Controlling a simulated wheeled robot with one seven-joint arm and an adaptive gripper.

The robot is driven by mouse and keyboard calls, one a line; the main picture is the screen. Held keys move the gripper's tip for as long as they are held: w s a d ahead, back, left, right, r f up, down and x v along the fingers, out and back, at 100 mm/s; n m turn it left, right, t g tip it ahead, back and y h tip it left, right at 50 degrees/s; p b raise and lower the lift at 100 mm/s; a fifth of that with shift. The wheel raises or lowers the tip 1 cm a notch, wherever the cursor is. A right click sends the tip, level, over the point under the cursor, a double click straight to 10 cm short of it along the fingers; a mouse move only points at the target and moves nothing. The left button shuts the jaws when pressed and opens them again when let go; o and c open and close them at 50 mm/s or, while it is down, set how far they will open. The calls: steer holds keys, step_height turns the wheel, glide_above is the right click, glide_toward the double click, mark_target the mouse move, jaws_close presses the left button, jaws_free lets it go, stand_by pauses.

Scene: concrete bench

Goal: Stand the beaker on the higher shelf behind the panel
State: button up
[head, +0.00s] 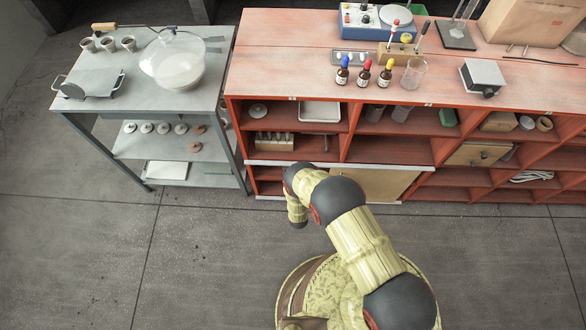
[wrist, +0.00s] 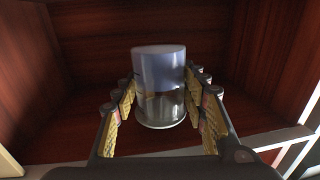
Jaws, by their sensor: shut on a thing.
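A clear glass beaker (wrist: 158,85) stands out in the middle of the wrist view, between the fingers of my gripper (wrist: 160,108). The gripper is shut on it, with yellow-padded fingers along both sides. The beaker looks upright, inside or at the mouth of a dark red wooden compartment (wrist: 150,20). Whether its base touches a surface cannot be told. In the head view my arm hides the gripper and the held beaker. A pale wooden panel (head: 385,186) covers part of the lower front of the red shelf unit (head: 390,150).
Another glass beaker (head: 414,76) stands on the bench top beside three dropper bottles (head: 364,75). A pale edge (wrist: 300,135) lies close to the gripper's right. A grey table (head: 140,85) stands left.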

steer(key=shift+w, duration=0.5)
steer(key=shift+w+f+b, duration=0.15)
steer(key=shift+f+b, duration=1)
steer(key=shift+f, duration=0.65)
steer(key=shift+w+f+b, duration=0.1)
steer(key=shift+f+b, duration=1)
steer(key=shift+f, duration=0.7)
steer(key=shift+r, duration=0.1)
steer(key=o, duration=1.3)
steer(key=shift+c, duration=0.2)
